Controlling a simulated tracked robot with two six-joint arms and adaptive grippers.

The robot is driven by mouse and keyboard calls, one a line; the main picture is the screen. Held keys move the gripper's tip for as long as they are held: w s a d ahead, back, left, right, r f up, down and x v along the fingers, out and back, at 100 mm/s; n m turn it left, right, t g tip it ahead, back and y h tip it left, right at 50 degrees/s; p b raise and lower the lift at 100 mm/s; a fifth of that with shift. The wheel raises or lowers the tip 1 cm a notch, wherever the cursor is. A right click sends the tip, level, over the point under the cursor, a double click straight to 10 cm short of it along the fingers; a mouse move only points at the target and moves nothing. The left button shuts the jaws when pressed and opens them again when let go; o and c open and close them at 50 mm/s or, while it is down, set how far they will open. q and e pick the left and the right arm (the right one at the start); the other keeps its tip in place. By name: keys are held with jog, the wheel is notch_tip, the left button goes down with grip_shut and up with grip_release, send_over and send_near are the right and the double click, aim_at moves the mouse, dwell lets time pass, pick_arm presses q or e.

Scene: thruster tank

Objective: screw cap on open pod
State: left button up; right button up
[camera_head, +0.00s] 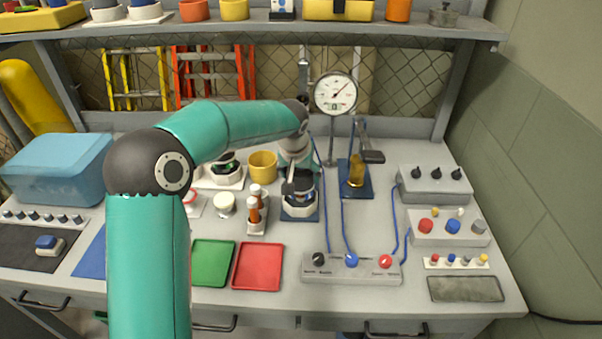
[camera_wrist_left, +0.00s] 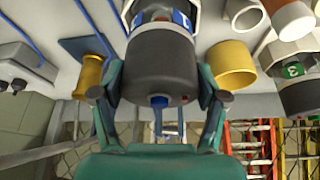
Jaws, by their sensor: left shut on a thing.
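My left gripper (camera_head: 297,182) points down over a pod (camera_head: 300,204) that sits on a blue-based stand (camera_head: 301,217) in the middle of the bench. In the left wrist view my left gripper (camera_wrist_left: 160,82) has its fingers on both sides of a dark grey cylindrical cap (camera_wrist_left: 157,62), shut on it. Just beyond the cap is the pod (camera_wrist_left: 178,17), with a blue label marked 1, in a white holder. The cap looks in line with the pod; whether its thread is engaged cannot be told. My right gripper is not in view.
A dial gauge (camera_head: 335,94) and a blue stand with a yellow piece (camera_head: 356,172) are behind right. Green (camera_head: 212,262) and red (camera_head: 257,266) trays lie in front.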

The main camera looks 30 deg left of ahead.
pick_arm(q)
jog(key=shift+r+m+h+p, duration=0.15)
jog(key=shift+m+h+p, duration=0.15)
jog(key=shift+m+p, duration=0.4)
jog(key=shift+m+h+p, duration=0.7)
jog(key=shift+m+p, duration=0.95)
jog(key=shift+m, duration=0.35)
jog(key=shift+m+h, duration=0.3)
jog(key=shift+m, duration=0.2)
jog(key=shift+m+h+p, duration=0.3)
jog(key=shift+m+p, duration=0.25)
jog(key=shift+m, duration=0.95)
jog(key=shift+d+f, duration=0.1)
jog(key=shift+f, duration=0.1)
